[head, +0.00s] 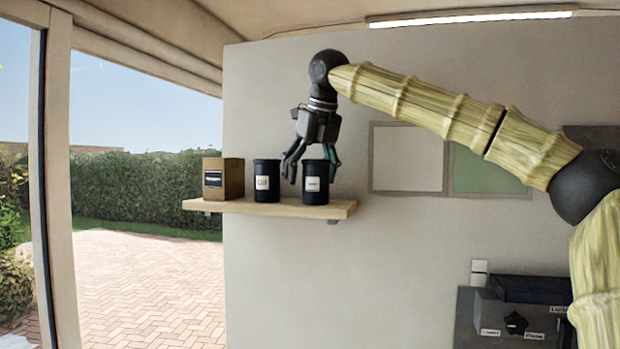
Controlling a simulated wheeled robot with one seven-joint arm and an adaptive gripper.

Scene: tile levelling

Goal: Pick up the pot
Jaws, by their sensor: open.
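Two dark cylindrical pots with pale labels stand upright on a wooden wall shelf (230,207): the left pot (266,190) and the right pot (315,194). The label writing is too small to read surely. My gripper (312,175) points down with its fingers spread open at the right pot's upper part. One finger shows to the left of this pot, in the gap between the pots, and another shows at its right edge. I cannot tell whether the fingers touch the pot or how they line up in depth.
A brown box (223,180) with a dark label stands at the shelf's left end. Two framed panels, one pale (407,158) and one green (480,172), are on the wall to the right. A dark labelled unit (515,312) is at lower right. The space below the shelf is clear.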

